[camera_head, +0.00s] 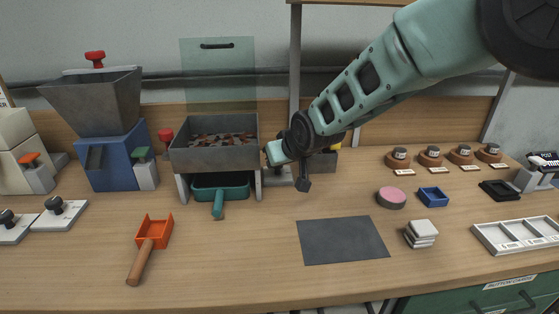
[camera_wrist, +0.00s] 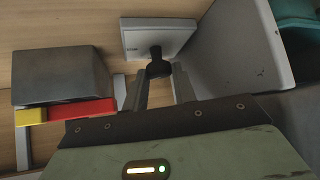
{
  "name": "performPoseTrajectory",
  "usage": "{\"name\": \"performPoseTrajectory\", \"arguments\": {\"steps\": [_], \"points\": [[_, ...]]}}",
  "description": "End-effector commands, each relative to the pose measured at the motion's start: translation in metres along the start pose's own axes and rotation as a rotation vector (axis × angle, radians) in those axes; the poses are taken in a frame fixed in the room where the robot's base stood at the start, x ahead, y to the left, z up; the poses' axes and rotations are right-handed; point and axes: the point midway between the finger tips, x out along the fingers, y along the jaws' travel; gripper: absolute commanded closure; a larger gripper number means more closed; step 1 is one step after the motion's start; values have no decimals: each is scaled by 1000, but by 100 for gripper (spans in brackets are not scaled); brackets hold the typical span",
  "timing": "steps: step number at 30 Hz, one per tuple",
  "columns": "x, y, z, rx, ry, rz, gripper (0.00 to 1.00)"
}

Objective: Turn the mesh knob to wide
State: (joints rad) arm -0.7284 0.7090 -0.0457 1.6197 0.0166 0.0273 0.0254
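A black knob (camera_wrist: 157,65) stands on a pale square plate (camera_wrist: 150,40) in the wrist view; I take it to be the mesh knob, though no label is readable. In the head view its plate (camera_head: 279,177) is partly seen beside the sieve box (camera_head: 214,155), and my gripper covers the knob. My gripper (camera_wrist: 160,88) is open, its two fingers apart on either side of the knob's near end. Gaps seem to show between fingers and knob; I cannot tell whether either touches. In the head view my gripper (camera_head: 302,182) points down just right of the sieve box.
The sieve box's grey side wall (camera_wrist: 245,50) is close to my gripper's right in the wrist view. A grey box (camera_wrist: 62,75) with red and yellow bars is at its left. A teal scoop tray (camera_head: 219,190) sits under the sieve. A dark mat (camera_head: 342,240) lies in front.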

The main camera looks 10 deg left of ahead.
Motion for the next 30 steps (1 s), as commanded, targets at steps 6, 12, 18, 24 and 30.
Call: {"name": "performPoseTrajectory", "arguments": {"steps": [6, 12, 18, 24, 30], "points": [[0, 0, 1, -1, -1, 0, 52], [-2, 0, 0, -1, -1, 0, 52], [-26, 0, -1, -1, 1, 0, 52], [-72, 0, -1, -1, 2, 0, 52], [-118, 0, 0, -1, 2, -1, 52]]}}
